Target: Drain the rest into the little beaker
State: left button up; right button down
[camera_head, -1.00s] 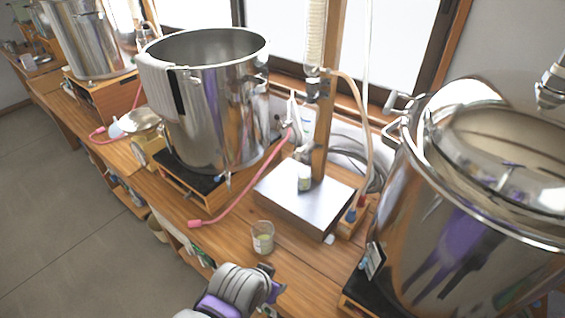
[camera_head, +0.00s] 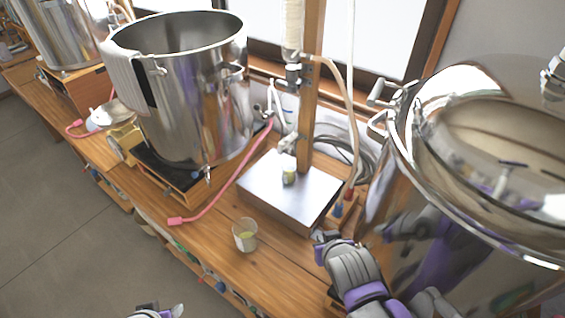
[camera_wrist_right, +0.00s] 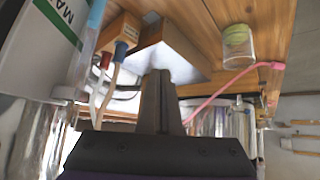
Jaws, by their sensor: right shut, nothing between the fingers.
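The little beaker (camera_head: 245,235), clear with some yellow-green liquid in it, stands upright on the wooden bench near its front edge. It also shows in the right wrist view (camera_wrist_right: 238,45). My right gripper (camera_head: 326,240) is shut and empty, beside the lower left side of the big steel vessel (camera_head: 400,235) and to the right of the beaker. Its closed fingers (camera_wrist_right: 160,78) show in the wrist view, pointing toward the metal box. Only a grey and purple bit of what looks like my left gripper (camera_head: 160,312) shows at the bottom edge. The right vessel's outlet is hidden.
A second steel pot (camera_head: 190,100) stands to the left, with a pink hose (camera_head: 215,203) lying nearby. In the wrist view, a white label panel (camera_wrist_right: 45,45) is close at left.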

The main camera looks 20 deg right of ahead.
jog(key=w+d+t+b, duration=0.2)
jog(key=w+t, duration=0.3)
jog(key=w, duration=0.2)
jog(key=n+t+y+b, duration=0.2)
jog(key=t+y+b, duration=0.1)
jog(key=t, duration=0.2)
send_near(281, 153)
jog(key=w, duration=0.2)
jog(key=w+p, duration=0.1)
jog(key=w, duration=0.1)
jog(key=w+p, duration=0.1)
jog(key=w, duration=0.2)
jog(key=shift+a+r, duration=0.15)
jog(key=shift+a, duration=0.15)
pick_arm(q)
jog(key=f, duration=0.1)
jog(key=s+f, duration=0.1)
jog(key=f, duration=0.1)
jog(key=s+f, duration=0.1)
jog(key=shift+a+f, duration=0.15)
jog(key=shift+f, duration=0.2)
pick_arm(e)
jog(key=shift+s, duration=0.1)
pick_arm(q)
jog(key=shift+s+f, duration=0.1)
jog(key=shift+f, duration=0.35)
pick_arm(e)
jog(key=shift+m+t, duration=0.4)
jog(key=shift+t, duration=0.1)
